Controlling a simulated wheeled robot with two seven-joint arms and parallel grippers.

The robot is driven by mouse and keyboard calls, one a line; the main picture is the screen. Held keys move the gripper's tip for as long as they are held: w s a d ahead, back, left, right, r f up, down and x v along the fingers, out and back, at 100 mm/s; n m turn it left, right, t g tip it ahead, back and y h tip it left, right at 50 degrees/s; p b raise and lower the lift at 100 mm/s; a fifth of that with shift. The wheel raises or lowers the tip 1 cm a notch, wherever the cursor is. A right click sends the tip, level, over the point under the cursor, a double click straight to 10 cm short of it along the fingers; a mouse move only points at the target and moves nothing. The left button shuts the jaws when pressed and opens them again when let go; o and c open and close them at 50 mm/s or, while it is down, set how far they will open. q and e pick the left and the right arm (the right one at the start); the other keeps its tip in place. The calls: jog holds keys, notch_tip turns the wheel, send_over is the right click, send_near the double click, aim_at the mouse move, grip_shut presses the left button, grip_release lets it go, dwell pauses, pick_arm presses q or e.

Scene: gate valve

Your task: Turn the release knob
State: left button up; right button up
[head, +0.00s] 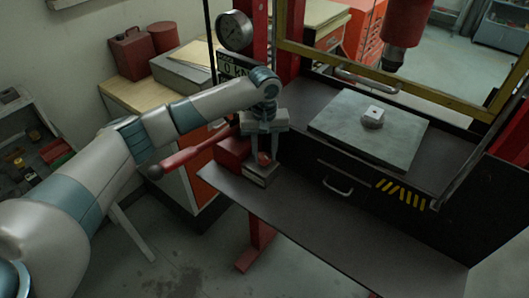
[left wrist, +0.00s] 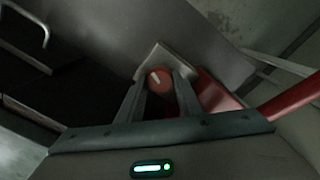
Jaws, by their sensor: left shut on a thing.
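The release knob (left wrist: 159,80) is a small round red knob with a pale mark across its face. In the left wrist view it sits between the fingertips of my left gripper (left wrist: 160,86), which is shut on it. In the head view the left gripper (head: 264,157) points down at the knob (head: 264,160), and the fingers partly hide it. The knob is on a grey block (head: 261,174) beside a red housing (head: 232,150). My right gripper is not in view.
A round gauge (head: 234,30) stands behind. The dark bench front (head: 330,225) is clear.

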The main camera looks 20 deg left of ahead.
aim_at(264, 155)
pick_arm(q)
jog(key=shift+r+n, duration=0.1)
jog(key=shift+n, duration=1.7)
jog(key=o, duration=1)
jog(key=shift+o, duration=0.2)
jog(key=shift+r, duration=0.1)
jog(key=shift+r+b, duration=0.5)
notch_tip(264, 155, up, 11)
jog(key=b, duration=0.3)
